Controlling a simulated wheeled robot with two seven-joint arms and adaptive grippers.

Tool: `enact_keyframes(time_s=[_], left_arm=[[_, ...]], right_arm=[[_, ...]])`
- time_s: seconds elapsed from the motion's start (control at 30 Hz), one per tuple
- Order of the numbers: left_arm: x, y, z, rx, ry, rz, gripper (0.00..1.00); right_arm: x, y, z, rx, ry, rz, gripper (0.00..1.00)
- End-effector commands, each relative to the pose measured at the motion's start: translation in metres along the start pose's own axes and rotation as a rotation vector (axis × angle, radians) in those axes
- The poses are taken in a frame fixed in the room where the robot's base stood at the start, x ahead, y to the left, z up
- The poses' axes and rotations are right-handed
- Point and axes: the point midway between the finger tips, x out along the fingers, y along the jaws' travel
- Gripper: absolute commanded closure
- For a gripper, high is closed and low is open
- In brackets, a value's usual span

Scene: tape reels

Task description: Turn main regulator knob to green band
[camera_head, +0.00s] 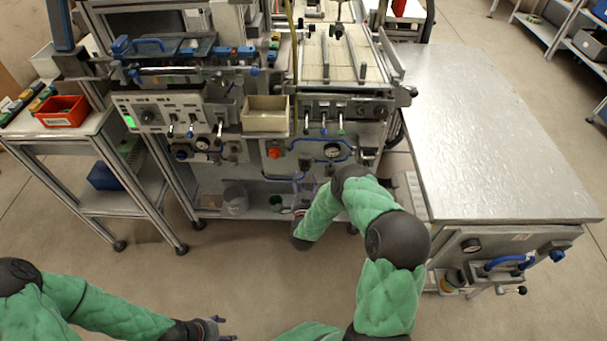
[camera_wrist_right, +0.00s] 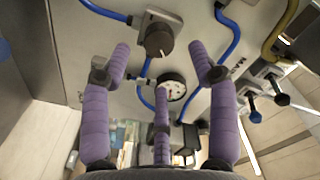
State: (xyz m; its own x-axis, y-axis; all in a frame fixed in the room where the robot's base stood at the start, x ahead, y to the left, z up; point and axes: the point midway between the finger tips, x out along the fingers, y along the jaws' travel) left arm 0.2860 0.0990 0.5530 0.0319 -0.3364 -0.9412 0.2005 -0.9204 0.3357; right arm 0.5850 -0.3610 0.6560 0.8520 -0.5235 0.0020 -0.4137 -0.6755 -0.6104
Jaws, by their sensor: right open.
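In the right wrist view a dark round knob (camera_wrist_right: 158,40) with a small pale mark sits on a bracket on the grey panel. A round gauge (camera_wrist_right: 170,90) with a pale face is beside it; I cannot make out a green band. My right gripper (camera_wrist_right: 163,62) is open, its purple fingers spread around the line to the knob and gauge, touching neither visibly. In the head view the right gripper (camera_head: 302,192) is small and partly hidden, low before the panel with a gauge (camera_head: 332,150). My left gripper (camera_head: 222,328) is at the bottom, fingers apart, holding nothing visible.
Blue hoses (camera_wrist_right: 230,35) loop around the knob and gauge. In the head view a red button (camera_head: 274,152) and a beige bin (camera_head: 265,114) are nearby. A metal table (camera_head: 480,140) stands right; the floor before the machine is clear.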

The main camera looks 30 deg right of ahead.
Motion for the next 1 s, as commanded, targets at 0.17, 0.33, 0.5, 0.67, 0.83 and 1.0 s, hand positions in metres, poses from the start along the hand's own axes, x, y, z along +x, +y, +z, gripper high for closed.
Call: enact_keyframes(time_s=[0.17,0.33,0.5,0.67,0.83,1.0], left_arm=[[0.012,-0.004,-0.001,0.001,0.001,0.000,0.40],[0.016,-0.006,-0.001,0.001,0.001,0.000,0.40],[0.017,-0.006,-0.001,0.001,0.002,0.000,0.40],[0.017,-0.006,-0.001,0.001,0.002,0.000,0.40],[0.017,-0.006,-0.001,0.001,0.002,0.000,0.40],[0.017,-0.006,-0.001,0.001,0.002,0.000,0.40]], right_arm=[[0.029,0.002,0.002,0.001,0.001,0.000,0.40],[0.045,0.001,0.001,0.000,0.000,0.000,0.40],[0.050,0.000,0.001,0.000,-0.002,0.001,0.40],[0.050,0.000,0.001,0.000,-0.002,0.001,0.40],[0.050,0.000,0.001,0.000,-0.002,0.000,0.71],[0.050,0.000,0.000,0.000,-0.001,0.000,0.96]])
